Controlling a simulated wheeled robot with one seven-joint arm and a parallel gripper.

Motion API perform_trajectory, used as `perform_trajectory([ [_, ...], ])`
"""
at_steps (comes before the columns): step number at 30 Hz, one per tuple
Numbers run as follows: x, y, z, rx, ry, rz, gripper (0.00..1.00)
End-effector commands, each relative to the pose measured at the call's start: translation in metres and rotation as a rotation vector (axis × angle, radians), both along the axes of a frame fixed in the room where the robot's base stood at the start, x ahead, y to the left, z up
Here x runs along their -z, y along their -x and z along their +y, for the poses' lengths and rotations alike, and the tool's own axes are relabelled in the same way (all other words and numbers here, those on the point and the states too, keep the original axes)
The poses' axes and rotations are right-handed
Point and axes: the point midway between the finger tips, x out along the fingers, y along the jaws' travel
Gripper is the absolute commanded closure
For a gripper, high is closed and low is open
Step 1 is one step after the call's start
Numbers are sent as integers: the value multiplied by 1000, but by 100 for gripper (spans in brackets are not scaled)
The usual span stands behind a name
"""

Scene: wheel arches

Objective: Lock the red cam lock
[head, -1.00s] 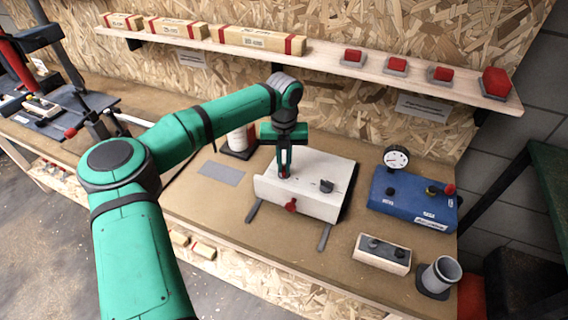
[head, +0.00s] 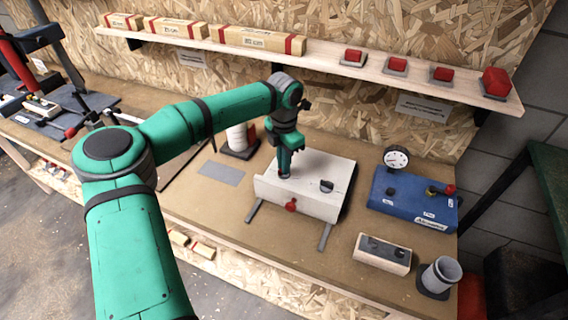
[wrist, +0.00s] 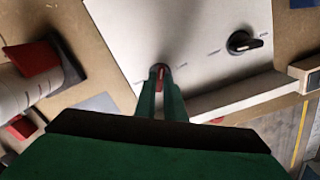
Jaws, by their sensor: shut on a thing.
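The red cam lock (wrist: 161,80) sits on the top of a white panel box (wrist: 192,82), near its left side. My gripper (wrist: 161,90) points down at it and is shut on its red handle; the fingers hide part of it. In the head view my gripper (head: 284,174) stands over the left part of the white box (head: 318,172) and covers the red lock. A second, black lock knob (wrist: 243,42) is on the same panel, also seen in the head view (head: 326,186). The marks beside the locks are too small to read.
A red knob (head: 291,205) juts from the box's front face. A blue gauge unit (head: 413,200), a wooden block with dark knobs (head: 383,253) and a grey cup (head: 440,274) stand to the right. A white cylinder (head: 238,138) stands behind left. A shelf (head: 320,58) runs above.

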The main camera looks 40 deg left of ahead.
Motion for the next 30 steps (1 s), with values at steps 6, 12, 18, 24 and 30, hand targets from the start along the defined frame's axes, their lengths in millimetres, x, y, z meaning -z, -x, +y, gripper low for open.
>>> perform_trajectory([
  [6,-1,-1,1,203,-2,-3,100],
  [12,-1,-1,1,393,-1,-3,100],
  [18,-2,-1,0,578,-2,-4,100],
  [24,-2,-1,0,738,-2,-4,100],
  [30,-2,-1,0,855,-1,-3,100],
])
